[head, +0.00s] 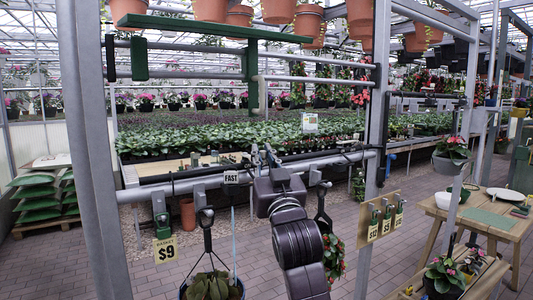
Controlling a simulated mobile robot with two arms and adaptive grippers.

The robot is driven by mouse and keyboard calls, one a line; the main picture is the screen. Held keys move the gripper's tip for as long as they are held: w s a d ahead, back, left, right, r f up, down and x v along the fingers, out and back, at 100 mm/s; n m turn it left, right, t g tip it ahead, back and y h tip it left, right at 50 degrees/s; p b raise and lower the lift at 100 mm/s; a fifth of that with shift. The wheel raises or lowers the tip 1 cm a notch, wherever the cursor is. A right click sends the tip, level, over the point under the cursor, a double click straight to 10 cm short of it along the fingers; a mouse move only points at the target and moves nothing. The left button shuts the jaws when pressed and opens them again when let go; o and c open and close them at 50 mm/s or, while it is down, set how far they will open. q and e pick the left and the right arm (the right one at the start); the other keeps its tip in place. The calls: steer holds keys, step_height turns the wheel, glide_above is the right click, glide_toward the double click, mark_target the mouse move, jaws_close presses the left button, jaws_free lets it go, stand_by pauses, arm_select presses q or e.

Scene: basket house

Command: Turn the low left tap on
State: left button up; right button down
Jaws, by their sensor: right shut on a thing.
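My right gripper (263,153) is at the lower grey pipe (338,161), in the middle of the head view. Its dark fingers point up and away from me. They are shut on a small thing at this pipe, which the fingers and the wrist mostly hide. I cannot make out whether it is the low left tap, or how its handle is turned. A small sign reading FAST (231,177) is just left of the gripper. My left gripper is out of view.
A hanging plant (210,287) is below the pipe, with a $9 tag (165,250) to its left. Metal posts (92,150) stand at the left and right of the frame. Terracotta pots (279,11) hang above. A wooden table (490,222) stands at the right.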

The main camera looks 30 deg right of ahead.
steer(key=shift+a+r, duration=0.15)
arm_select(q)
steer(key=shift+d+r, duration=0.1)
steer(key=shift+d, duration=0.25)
arm_select(e)
steer(key=shift+a, duration=0.1)
steer(key=c, duration=2.2)
jaws_free()
steer(key=o, duration=0.3)
steer(key=shift+w+a, duration=0.15)
steer(key=shift+a, duration=0.1)
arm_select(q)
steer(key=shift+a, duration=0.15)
arm_select(e)
steer(key=shift+d, duration=0.15)
